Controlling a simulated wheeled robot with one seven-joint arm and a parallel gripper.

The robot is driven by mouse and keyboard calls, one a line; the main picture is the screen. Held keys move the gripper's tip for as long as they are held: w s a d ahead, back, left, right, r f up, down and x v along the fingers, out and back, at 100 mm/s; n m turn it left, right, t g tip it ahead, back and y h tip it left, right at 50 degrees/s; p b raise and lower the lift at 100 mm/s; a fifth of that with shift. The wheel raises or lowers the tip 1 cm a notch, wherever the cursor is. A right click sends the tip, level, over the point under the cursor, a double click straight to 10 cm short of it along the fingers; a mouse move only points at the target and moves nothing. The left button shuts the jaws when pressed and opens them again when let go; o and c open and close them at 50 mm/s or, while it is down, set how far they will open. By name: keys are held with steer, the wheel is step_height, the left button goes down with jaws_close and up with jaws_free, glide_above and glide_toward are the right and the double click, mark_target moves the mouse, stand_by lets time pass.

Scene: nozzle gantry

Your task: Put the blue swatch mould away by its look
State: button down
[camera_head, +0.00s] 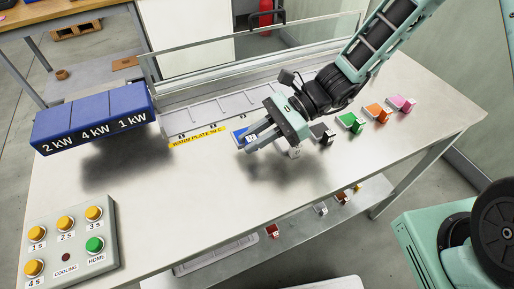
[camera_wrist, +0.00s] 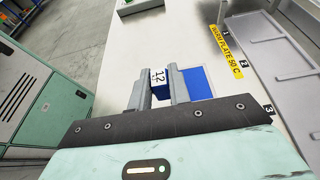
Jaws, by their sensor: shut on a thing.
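The blue swatch mould (camera_head: 239,134) is at the front edge of the warm plate's right end in the head view. My gripper (camera_head: 250,141) is shut on it from the right. In the wrist view my gripper (camera_wrist: 160,86) has a finger on each side of the mould's small block, which bears a white label that seems to read 12. The mould's flat blue plate (camera_wrist: 198,82) shows beyond one finger. The warm plate (camera_head: 218,113) is a long pale tray with a yellow label and numbered places. My gripper hides part of the mould and its underside.
A blue heater box (camera_head: 92,120) and a button panel (camera_head: 66,245) are at left. A lower shelf holds a red mould (camera_head: 272,231) and others.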

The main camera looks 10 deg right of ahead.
steer(key=shift+f, duration=1.9)
steer(key=shift+f, duration=0.2)
steer(key=c, duration=1.3)
jaws_free()
steer(key=shift+r, duration=0.1)
